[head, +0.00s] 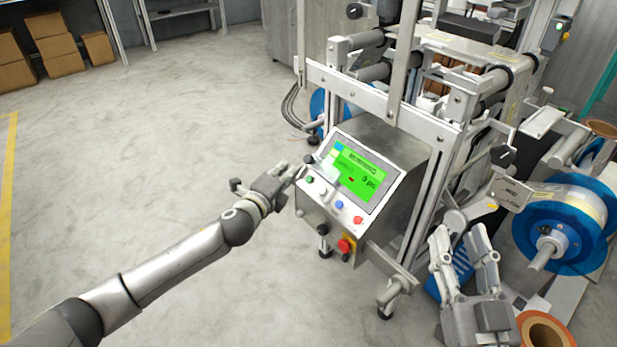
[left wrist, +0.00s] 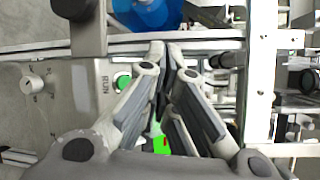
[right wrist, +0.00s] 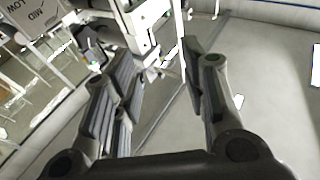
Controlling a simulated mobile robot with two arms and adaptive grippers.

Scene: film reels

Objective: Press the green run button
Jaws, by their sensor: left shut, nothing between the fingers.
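The green run button (left wrist: 122,82), labelled RUN, sits on the grey control panel in the left wrist view, just left of my left gripper's fingers. In the head view a green button (head: 310,179) shows at the left end of the row below the lit green screen (head: 362,182). My left gripper (head: 291,172) is shut and empty at the panel's left edge, close to that button; contact cannot be made out. In the left wrist view my left fingers (left wrist: 166,58) partly cover the panel and screen. My right gripper (head: 462,240) is open and empty, right of the panel.
Blue (head: 339,205) and red (head: 358,219) buttons share the panel row, with a red emergency knob (head: 345,245) below. The machine's metal frame rises behind the panel. A blue reel (head: 565,222) stands at the right. The floor left of the machine is clear.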

